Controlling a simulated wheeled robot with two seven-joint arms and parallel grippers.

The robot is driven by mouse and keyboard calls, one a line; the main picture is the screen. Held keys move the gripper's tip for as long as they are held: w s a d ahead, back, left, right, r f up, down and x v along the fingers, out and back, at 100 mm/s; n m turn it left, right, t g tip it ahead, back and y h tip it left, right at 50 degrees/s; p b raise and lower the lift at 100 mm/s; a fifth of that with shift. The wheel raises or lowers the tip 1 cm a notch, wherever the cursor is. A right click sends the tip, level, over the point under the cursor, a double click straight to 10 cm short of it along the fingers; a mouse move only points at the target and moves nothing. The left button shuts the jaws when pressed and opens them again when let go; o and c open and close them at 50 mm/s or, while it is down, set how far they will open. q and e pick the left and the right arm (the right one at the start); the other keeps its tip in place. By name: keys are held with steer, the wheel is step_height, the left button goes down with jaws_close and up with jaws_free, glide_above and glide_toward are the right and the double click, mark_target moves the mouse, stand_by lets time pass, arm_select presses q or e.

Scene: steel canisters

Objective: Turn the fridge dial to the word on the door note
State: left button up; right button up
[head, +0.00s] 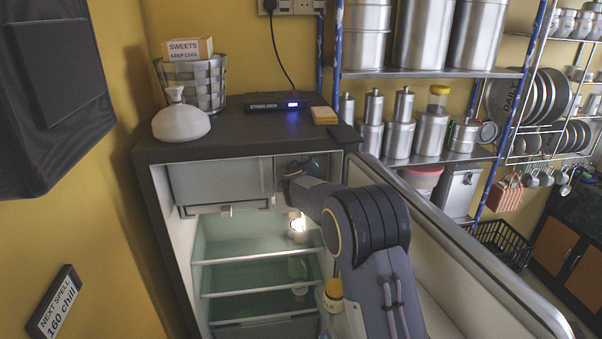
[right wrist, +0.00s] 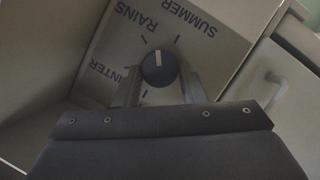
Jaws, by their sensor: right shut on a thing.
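The dial (right wrist: 159,68) is a dark round knob with a white pointer line, on a pale panel (right wrist: 108,55) in the right wrist view. The words SUMMER, RAINS and a partly hidden WINTER are printed around it, with short tick marks. The pointer faces up in the picture, between the ticks by RAINS and SUMMER. My right gripper (right wrist: 161,84) is shut on the dial, one finger on each side. In the head view my right arm reaches into the open fridge (head: 162,205), and the dial is hidden. No door note is readable on the open door (head: 455,250). My left gripper is out of view.
On the fridge top stand a basket (head: 205,88) with a SWEETS box, a white vessel (head: 181,123) and a stabiliser (head: 275,106). A rack (head: 430,73) of steel canisters stands behind the door.

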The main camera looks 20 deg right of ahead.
steer(key=shift+s+d+m+y, duration=0.1)
steer(key=shift+d+m+y, duration=0.1)
steer(key=shift+m+y, duration=0.85)
steer(key=shift+d+m+y, duration=0.15)
steer(key=shift+m+y, duration=0.5)
steer(key=shift+m, duration=0.7)
steer(key=o, duration=1)
steer(key=shift+r, duration=0.1)
steer(key=v, duration=0.7)
steer(key=shift+s+b, duration=0.4)
steer(key=shift+b, duration=0.05)
